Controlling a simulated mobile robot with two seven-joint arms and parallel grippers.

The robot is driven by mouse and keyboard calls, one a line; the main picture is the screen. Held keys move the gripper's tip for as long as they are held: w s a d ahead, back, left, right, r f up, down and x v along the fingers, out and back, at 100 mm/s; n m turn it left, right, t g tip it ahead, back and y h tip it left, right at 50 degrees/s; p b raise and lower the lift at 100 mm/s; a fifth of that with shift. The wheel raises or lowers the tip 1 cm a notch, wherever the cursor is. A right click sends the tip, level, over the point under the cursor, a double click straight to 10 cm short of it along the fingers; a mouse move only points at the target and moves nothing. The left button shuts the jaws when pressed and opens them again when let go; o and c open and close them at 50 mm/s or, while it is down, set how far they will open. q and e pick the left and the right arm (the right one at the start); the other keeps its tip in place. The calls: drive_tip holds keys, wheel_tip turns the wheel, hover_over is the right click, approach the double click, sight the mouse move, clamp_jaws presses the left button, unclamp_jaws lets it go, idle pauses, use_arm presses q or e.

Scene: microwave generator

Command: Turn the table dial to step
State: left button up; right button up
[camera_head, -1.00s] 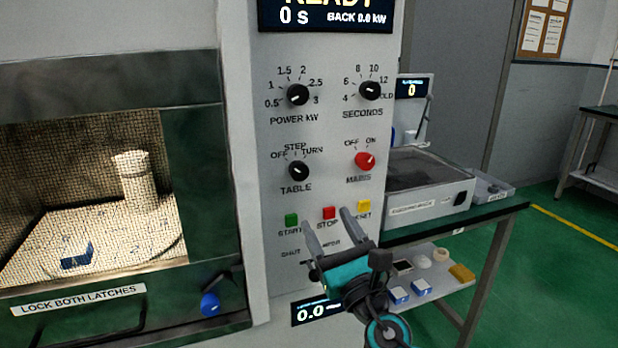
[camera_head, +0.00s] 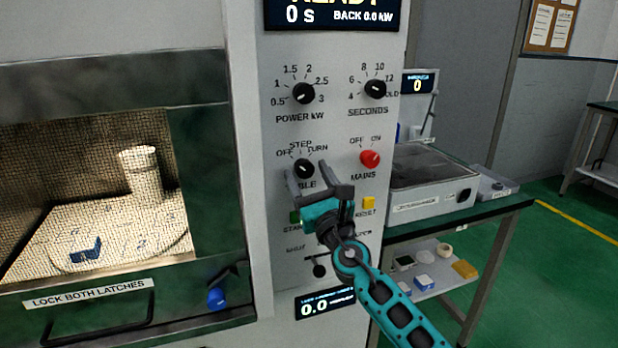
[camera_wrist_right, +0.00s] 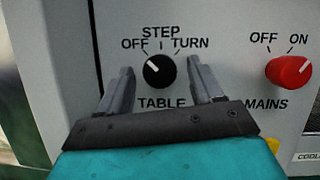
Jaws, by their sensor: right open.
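The black table dial (camera_head: 304,168) is on the grey front panel, with OFF, STEP and TURN printed around its top. In the right wrist view the dial (camera_wrist_right: 160,72) has its white mark tilted up and left, toward OFF. My right gripper (camera_head: 306,172) is open, with its two fingers on either side of the dial. In the wrist view the fingers stand left and right of the dial with gaps, and I see no contact. How near the fingertips are to the panel is hard to tell. My left gripper is not in view.
The red mains knob (camera_head: 370,158) is right of the dial. The power dial (camera_head: 303,93) and seconds dial (camera_head: 375,89) are above. A yellow reset button (camera_head: 368,203) is below right. The mesh-windowed oven door (camera_head: 110,62) is at left, and a side table (camera_head: 480,214) at right.

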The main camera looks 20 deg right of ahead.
drive_tip(key=c, duration=1.1)
drive_tip(key=shift+m+h, duration=0.4)
drive_tip(key=m+h, duration=0.1)
drive_tip(key=m, duration=0.1)
drive_tip(key=m+h, duration=0.1)
drive_tip(key=m, duration=0.2)
drive_tip(key=shift+a+h+b, duration=0.2)
drive_tip(key=shift+h+b, duration=0.2)
drive_tip(key=shift+a+m+g+h, duration=0.15)
drive_tip(key=shift+m+h, duration=0.35)
drive_tip(key=shift+m, duration=0.65)
drive_tip(key=shift+d+m+g+h, duration=0.15)
drive_tip(key=shift+m+h, duration=0.35)
drive_tip(key=shift+m, duration=0.6)
drive_tip(key=shift+a+m+g+h, duration=0.2)
drive_tip(key=shift+m+h, duration=0.3)
drive_tip(key=shift+m, duration=0.65)
drive_tip(key=o, duration=1.1)
drive_tip(key=shift+r, duration=0.1)
